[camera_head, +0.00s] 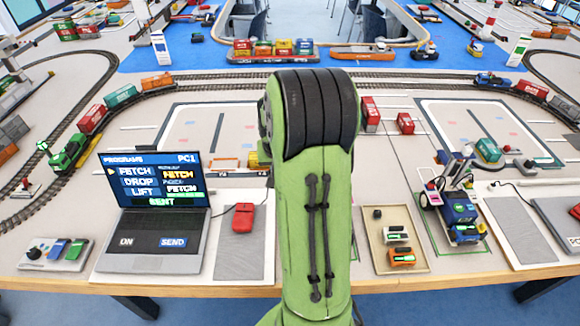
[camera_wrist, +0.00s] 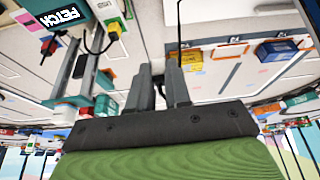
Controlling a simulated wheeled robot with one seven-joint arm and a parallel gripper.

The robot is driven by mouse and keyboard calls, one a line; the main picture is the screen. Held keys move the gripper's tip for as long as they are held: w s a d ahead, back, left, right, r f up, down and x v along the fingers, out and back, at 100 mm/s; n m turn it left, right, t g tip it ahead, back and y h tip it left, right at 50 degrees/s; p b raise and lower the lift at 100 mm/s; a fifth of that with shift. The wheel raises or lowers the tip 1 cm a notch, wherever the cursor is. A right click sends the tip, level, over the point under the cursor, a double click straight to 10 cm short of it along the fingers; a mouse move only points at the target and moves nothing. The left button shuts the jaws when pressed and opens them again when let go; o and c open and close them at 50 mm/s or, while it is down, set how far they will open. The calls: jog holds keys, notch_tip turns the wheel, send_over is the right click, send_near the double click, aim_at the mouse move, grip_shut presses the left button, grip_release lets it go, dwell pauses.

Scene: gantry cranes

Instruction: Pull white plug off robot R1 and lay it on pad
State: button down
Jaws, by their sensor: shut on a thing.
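The wrist view looks upside down. My gripper (camera_wrist: 160,75) is shut on a small dark thing (camera_wrist: 160,86), mostly hidden between the fingers; I cannot tell whether it is the white plug. A thin black line runs up from the right finger. A wheeled robot with a blue front (camera_head: 461,212) stands at the right, perhaps R1; a dark screen reading FETCH (camera_wrist: 60,16) shows in the wrist view. Near it is a white and green-yellow block (camera_wrist: 113,28) with a black cord. In the head view my arm hides the gripper. A grey pad (camera_head: 522,232) lies right of the robot.
A shallow tray (camera_head: 375,262) holds a dark, a white-green and an orange block. A laptop (camera_head: 150,215), a red mouse (camera_head: 243,217) on a grey mat (camera_head: 238,258) and a switch box (camera_head: 55,254) are at left. Train tracks cross the back.

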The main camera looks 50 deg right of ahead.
jog(key=p, duration=0.2)
send_over(252, 195)
jog(key=shift+s+a, duration=0.4)
jog(key=shift+s, duration=0.05)
notch_tip(252, 195, down, 15)
jog(key=b, duration=1.2)
jog(key=shift+f+b, duration=0.1)
jog(key=shift+b, duration=0.25)
jog(key=shift+f+b, duration=0.55)
jog(key=shift+f, duration=0.05)
dwell(0.5)
jog(key=c, duration=1)
grip_release()
